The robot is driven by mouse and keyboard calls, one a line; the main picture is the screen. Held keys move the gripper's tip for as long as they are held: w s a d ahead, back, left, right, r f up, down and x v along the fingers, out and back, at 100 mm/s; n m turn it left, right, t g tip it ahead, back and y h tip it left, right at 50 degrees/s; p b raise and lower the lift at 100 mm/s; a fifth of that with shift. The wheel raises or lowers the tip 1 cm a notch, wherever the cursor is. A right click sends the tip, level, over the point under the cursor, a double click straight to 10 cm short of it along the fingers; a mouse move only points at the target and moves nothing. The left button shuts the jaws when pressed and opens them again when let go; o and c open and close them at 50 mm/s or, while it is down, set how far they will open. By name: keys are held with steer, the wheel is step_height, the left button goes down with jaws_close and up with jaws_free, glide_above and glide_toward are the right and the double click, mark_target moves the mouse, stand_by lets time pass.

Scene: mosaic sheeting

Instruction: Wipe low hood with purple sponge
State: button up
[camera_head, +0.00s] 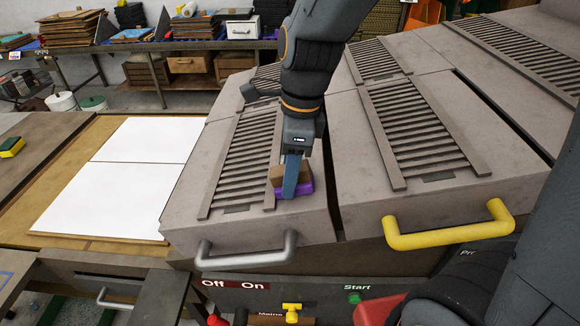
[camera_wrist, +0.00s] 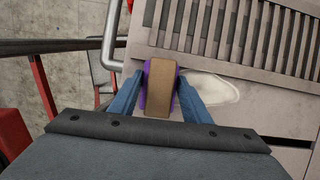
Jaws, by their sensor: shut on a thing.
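The purple sponge (camera_head: 305,187) with a brown block (camera_wrist: 160,92) on its upper side is held between the blue fingers of my gripper (camera_head: 291,183). It is at the front right of the low hood (camera_head: 250,224), the slatted grey cover with the grey handle (camera_head: 247,256), just right of the slats. The sponge appears to touch the hood's top, though I cannot be sure of contact. In the wrist view, a whitish smear (camera_wrist: 214,88) lies on the hood beside the right finger; it is hidden in the head view.
A second slatted hood (camera_head: 420,195) with a yellow handle (camera_head: 448,232) stands to the right across a narrow gap. Off and On labels sit below the hood.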

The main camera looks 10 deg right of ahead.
steer(key=shift+s+a, duration=0.2)
steer(key=shift+s, duration=0.85)
steer(key=shift+f, duration=0.1)
steer(key=shift+w, duration=0.1)
steer(key=shift+w+d, duration=0.25)
steer(key=shift+w, duration=1.1)
steer(key=shift+w+d, duration=0.3)
steer(key=shift+w, duration=1)
steer(key=shift+w+d, duration=0.25)
steer(key=shift+w, duration=1.1)
steer(key=shift+w+d+r, duration=0.1)
steer(key=shift+w+d, duration=0.05)
steer(key=shift+w, duration=0.75)
steer(key=shift+w+d+r, duration=0.1)
steer(key=shift+w+d, duration=0.1)
steer(key=shift+w, duration=0.75)
steer(key=shift+w+d, duration=0.15)
steer(key=shift+w, duration=0.75)
